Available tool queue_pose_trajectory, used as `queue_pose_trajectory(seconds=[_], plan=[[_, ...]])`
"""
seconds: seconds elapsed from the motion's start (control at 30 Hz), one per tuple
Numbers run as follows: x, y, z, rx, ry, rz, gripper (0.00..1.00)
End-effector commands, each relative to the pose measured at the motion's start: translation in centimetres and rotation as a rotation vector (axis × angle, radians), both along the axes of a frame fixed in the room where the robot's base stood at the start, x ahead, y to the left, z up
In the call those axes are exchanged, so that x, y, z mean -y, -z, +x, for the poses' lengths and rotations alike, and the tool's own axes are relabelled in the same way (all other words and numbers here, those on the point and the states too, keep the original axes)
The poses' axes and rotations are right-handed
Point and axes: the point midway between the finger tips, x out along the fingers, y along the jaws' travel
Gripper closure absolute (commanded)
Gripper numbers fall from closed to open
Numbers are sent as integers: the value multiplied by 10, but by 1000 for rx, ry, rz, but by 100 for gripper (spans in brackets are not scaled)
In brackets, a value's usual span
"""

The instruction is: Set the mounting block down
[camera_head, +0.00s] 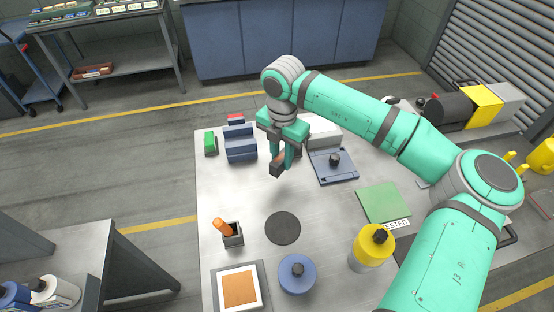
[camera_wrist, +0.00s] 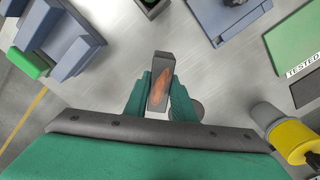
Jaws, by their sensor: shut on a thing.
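The mounting block, a small dark grey block with a rusty brown face (camera_head: 276,170), is in my gripper (camera_head: 281,160). In the wrist view, the block (camera_wrist: 161,72) sits between the two green fingers of my gripper (camera_wrist: 160,100), which are shut on its sides. It appears held above the light metal table (camera_head: 240,185), though the exact height is hard to judge. A dark round disc (camera_head: 283,228) lies on the table in front of it. In the wrist view, that disc (camera_wrist: 198,106) is partly hidden by a finger.
A blue stepped block (camera_head: 240,143) and a green item (camera_head: 210,143) stand at the back left. A blue plate (camera_head: 333,167) and green mat (camera_head: 383,202) lie right. A holder (camera_head: 232,236), blue round part (camera_head: 297,275) and yellow-topped cylinder (camera_head: 372,245) stand nearer. The table's left-middle is clear.

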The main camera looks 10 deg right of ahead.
Motion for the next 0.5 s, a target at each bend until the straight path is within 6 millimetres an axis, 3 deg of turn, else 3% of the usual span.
queue_pose_trajectory(seconds=[0.1,0.3,0.5], plan=[[2,-24,-22,3,0,-3,100],[-2,-41,-65,3,-4,-2,100],[-4,-54,-92,2,-6,-1,100]])
